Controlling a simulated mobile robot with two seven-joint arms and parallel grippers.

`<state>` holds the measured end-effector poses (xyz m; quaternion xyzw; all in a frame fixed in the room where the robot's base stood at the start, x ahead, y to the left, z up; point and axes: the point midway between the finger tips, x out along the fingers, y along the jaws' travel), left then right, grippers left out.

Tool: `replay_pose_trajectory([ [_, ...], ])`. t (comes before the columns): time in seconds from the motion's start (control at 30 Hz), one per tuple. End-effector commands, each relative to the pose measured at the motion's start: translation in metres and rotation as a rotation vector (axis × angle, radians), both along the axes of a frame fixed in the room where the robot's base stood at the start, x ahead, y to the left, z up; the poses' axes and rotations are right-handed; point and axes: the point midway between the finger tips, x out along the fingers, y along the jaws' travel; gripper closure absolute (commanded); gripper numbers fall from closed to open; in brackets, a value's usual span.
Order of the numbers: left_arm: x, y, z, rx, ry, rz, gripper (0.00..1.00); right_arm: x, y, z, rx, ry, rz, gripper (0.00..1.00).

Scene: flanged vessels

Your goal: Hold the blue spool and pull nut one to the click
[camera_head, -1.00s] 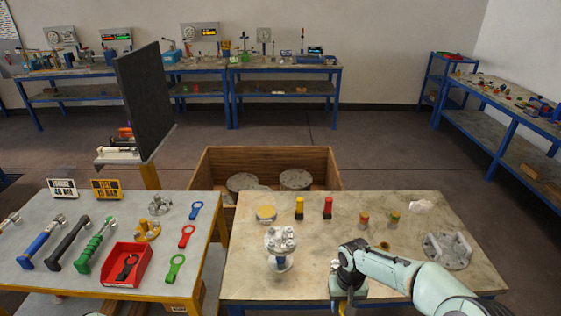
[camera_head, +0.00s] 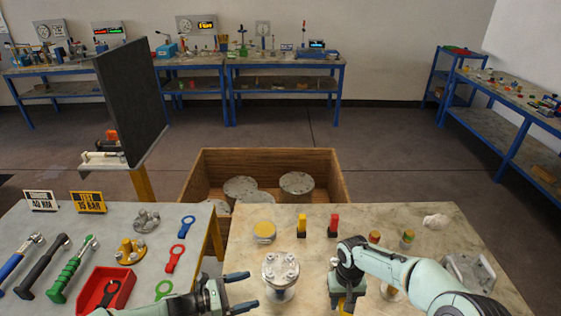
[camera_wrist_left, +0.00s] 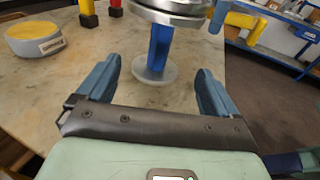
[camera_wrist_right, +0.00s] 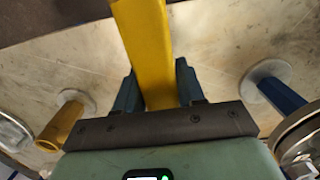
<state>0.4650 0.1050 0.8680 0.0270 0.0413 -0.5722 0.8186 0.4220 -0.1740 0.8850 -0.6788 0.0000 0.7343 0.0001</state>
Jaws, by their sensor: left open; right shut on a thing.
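The blue spool (camera_wrist_left: 158,50) stands upright on the right-hand table, a blue column on a pale round base. Its grey flange with several nuts on top (camera_head: 281,268) shows in the head view; which nut is number one I cannot tell. My left gripper (camera_head: 252,290) is open just left of the spool; in the left wrist view (camera_wrist_left: 157,85) the spool stands ahead, between the finger lines, untouched. My right gripper (camera_head: 346,300), right of the spool, is shut on a yellow bar (camera_wrist_right: 145,45). The blue spool also shows in the right wrist view (camera_wrist_right: 282,95).
A yellow spool (camera_wrist_right: 62,122) stands beyond my right gripper. Behind are a yellow-topped puck (camera_head: 264,231) and small yellow and red-topped posts (camera_head: 302,225). The left table holds wrenches (camera_head: 75,265), ring tools and a red tray (camera_head: 88,290). A wooden crate (camera_head: 330,165) stands behind.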

Motion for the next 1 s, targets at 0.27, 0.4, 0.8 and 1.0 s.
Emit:
replay_pose_trajectory([
  [0.27, 0.004, -0.015, -0.003, 0.000, 0.000, -0.003, 0.06, -0.001, 0.000, -0.002, 0.000, 0.000, 0.000, 0.98],
  [0.4, 0.010, -0.032, -0.005, 0.000, -0.001, -0.004, 0.06, -0.002, 0.000, -0.004, 0.000, 0.002, 0.000, 0.98],
  [0.8, 0.028, -0.080, -0.010, 0.002, 0.000, -0.003, 0.06, -0.004, 0.000, -0.009, 0.000, 0.005, 0.000, 0.98],
  [1.0, 0.032, -0.092, -0.011, 0.002, 0.001, -0.002, 0.06, -0.005, 0.000, -0.011, 0.001, 0.006, 0.000, 0.98],
])
